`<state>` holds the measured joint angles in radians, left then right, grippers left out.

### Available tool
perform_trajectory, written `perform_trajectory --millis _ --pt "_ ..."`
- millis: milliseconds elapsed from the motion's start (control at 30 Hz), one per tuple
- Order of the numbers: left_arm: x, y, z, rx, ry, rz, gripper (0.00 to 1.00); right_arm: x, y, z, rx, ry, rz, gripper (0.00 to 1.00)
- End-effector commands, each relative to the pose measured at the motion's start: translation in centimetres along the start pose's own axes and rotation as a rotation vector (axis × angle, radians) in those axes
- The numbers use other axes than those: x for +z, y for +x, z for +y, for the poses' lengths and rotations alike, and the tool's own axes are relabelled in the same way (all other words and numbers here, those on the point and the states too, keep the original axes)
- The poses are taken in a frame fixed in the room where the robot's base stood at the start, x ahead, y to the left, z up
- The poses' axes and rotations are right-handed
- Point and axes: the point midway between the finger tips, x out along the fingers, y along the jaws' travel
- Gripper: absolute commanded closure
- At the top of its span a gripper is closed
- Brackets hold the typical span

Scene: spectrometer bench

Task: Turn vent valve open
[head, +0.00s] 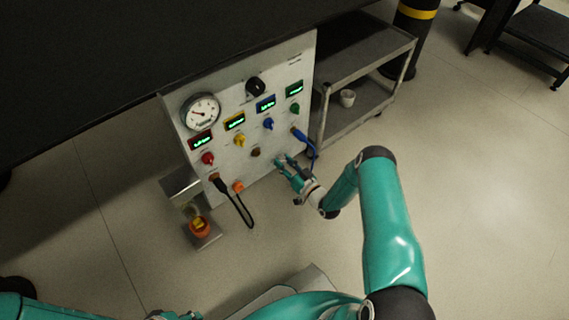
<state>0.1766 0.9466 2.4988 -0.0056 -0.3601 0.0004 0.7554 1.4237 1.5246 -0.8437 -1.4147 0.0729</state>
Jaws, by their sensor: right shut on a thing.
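A light instrument panel (225,105) stands upright left of centre, with several coloured knobs and small lit displays. My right gripper (283,163) reaches its lower right part and is shut on a small fitting there, which I take to be the vent valve. The fingers hide most of it, so its angle cannot be told. The panel's labels are too small to read. Parts of my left arm show at the bottom left edge; a small teal and grey piece there may be my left gripper (172,315), cut off by the frame.
A round gauge (201,111) and a black knob (256,86) are higher on the panel. A blue plug (299,134) with its cable is close to my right gripper. A black cable (238,205) hangs lower left. A grey cart (350,118) stands at right. Open floor lies right.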

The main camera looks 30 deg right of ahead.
Motion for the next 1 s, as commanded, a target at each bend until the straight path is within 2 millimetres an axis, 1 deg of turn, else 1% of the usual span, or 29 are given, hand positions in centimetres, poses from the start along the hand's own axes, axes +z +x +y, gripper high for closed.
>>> perform_trajectory --millis 700,1000 --pt "0.00 0.01 0.00 0.000 0.000 0.000 0.60 0.14 -0.07 0.21 0.005 0.679 -0.002 0.99" --pt "0.00 0.02 -0.01 0.000 0.000 0.000 0.60 0.16 -0.09 0.30 0.007 0.910 -0.001 0.99"
